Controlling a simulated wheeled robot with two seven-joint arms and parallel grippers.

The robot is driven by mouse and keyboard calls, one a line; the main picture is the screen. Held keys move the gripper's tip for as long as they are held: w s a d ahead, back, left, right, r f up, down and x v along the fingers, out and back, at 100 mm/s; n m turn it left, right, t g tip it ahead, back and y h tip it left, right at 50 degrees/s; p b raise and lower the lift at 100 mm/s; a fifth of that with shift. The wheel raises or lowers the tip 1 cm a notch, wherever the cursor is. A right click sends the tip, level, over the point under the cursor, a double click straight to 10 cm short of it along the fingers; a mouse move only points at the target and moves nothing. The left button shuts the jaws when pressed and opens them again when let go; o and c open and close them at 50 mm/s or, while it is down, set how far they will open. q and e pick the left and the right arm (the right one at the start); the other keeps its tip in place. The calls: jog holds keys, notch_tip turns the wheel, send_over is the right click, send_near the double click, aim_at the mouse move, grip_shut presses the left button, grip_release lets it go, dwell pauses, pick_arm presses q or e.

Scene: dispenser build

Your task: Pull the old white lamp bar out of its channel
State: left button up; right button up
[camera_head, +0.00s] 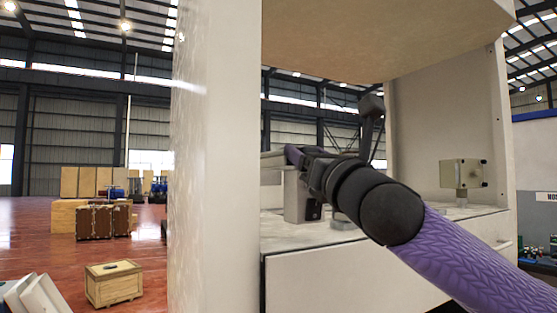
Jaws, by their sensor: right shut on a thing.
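My right gripper (294,155) reaches in from the right, inside the white dispenser cabinet (215,180). Its dark wrist and purple forearm hide much of the space behind. The jaws are shut on a thin pale bar (272,155), which looks like the white lamp bar. Only a short piece of the bar shows, left of the jaws; the cabinet's left wall cuts off the view beyond. The channel cannot be made out. My left gripper is not in view.
A grey upright block (300,196) stands on the cabinet's shelf (420,221) below the gripper. A small beige box on a post (465,173) stands at the right of the shelf. A wooden crate (113,284) is on the floor at the left.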

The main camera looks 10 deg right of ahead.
grip_shut()
jog(key=shift+s, duration=0.2)
dwell(0.3)
jog(key=shift+w+r, duration=0.1)
jog(key=shift+r, duration=0.25)
jog(key=s+d, duration=0.4)
jog(key=s, duration=0.7)
jog(key=s+d, duration=0.4)
jog(key=s, duration=0.7)
jog(key=shift+s+d, duration=0.15)
jog(key=shift+s, duration=0.2)
dwell(0.4)
